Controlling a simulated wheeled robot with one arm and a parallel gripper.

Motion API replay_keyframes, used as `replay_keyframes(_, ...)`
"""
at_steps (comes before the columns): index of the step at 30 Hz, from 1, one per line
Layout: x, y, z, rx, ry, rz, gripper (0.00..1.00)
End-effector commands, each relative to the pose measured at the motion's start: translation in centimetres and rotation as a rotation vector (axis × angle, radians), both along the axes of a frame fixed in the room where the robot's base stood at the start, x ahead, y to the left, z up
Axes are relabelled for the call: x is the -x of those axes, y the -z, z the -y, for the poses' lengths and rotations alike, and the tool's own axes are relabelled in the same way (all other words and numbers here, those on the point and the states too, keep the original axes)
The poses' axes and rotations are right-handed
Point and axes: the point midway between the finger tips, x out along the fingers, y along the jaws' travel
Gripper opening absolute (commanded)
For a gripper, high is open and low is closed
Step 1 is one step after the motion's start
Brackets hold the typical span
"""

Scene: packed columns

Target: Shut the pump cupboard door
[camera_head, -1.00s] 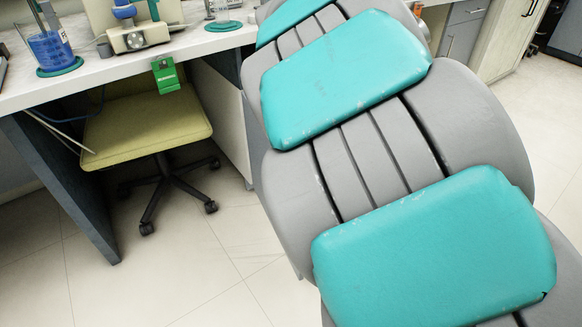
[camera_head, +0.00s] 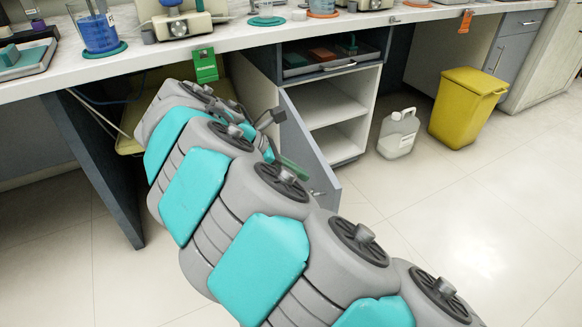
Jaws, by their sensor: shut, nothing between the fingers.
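The cupboard under the bench stands open, with bare pale shelves (camera_head: 327,103). Its grey-blue door (camera_head: 306,143) is swung out towards me from the cupboard's left side. A small handle (camera_head: 318,193) shows low near the door's free edge, and a green strip (camera_head: 293,168) lies across the door's lower part. My grey and teal arm covers the area left of the door. The dark end piece of my gripper (camera_head: 271,118) shows just left of the door's upper part, shut and empty. Its fingertips are small and partly hidden; I cannot tell whether they touch the door.
A white jug (camera_head: 398,133) and a yellow bin (camera_head: 466,107) stand on the floor right of the cupboard. A drawer (camera_head: 330,58) sits above the shelves.

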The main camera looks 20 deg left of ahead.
Motion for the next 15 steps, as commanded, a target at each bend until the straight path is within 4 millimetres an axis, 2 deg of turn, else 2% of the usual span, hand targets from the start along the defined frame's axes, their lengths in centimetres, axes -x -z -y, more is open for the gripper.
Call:
replay_keyframes(7, -1.6, 2.8, 2.4, 0.003, 0.004, -0.002, 0.0)
replay_keyframes(15, -2.4, 3.9, 3.1, -0.001, 0.0, 0.001, 0.0)
